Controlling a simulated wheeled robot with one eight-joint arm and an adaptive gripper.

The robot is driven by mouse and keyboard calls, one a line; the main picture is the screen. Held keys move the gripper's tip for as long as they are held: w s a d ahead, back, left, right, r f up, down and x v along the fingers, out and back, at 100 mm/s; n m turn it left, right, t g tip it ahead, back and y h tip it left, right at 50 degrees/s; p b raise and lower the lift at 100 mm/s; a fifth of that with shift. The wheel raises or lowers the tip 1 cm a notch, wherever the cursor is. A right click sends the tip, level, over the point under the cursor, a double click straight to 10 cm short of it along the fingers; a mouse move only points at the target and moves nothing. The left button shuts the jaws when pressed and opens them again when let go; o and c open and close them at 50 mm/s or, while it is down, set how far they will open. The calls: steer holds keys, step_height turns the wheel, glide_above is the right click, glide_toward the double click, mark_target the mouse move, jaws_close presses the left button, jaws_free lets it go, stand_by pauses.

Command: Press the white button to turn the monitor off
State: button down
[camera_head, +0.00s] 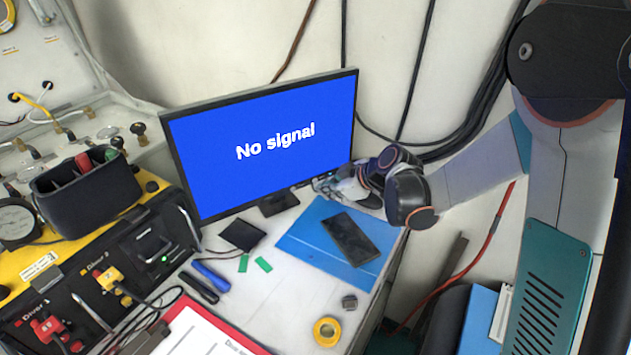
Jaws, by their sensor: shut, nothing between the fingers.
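The monitor (262,143) stands at the back of the white worktop with its screen lit blue and the words "No signal" on it. My gripper (320,184) is at the monitor's lower right edge, with its fingers pointing left at the bottom bezel. It is shut and empty. I cannot tell whether the fingertips touch the bezel. I cannot make out the white button; the fingers cover part of the lower right bezel and may hide it. My arm reaches in from the right.
Below my gripper a dark phone (351,238) lies on a blue folder (312,238). A yellow tape roll (326,331), a red clipboard (205,335) and blue and black pens or markers lie in front. The yellow and black diver panel (135,240) fills the left. Cables hang behind the monitor.

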steer(key=shift+w+a, duration=0.25)
steer(key=shift+w, duration=0.1)
steer(key=shift+w+a, duration=0.15)
steer(key=shift+w, duration=0.15)
stand_by(0.8)
steer(key=shift+s, duration=0.15)
steer(key=shift+s+d, duration=0.4)
steer(key=shift+s, duration=0.15)
stand_by(0.4)
steer(key=shift+s+d+b, duration=0.1)
steer(key=shift+s+d, duration=0.3)
steer(key=shift+s, duration=0.35)
steer(key=shift+s+d+b, duration=0.15)
steer(key=shift+s+d, duration=0.25)
steer(key=shift+s, duration=0.3)
steer(key=shift+s+d+b, duration=0.1)
steer(key=shift+s+d, duration=0.3)
steer(key=shift+s, duration=0.35)
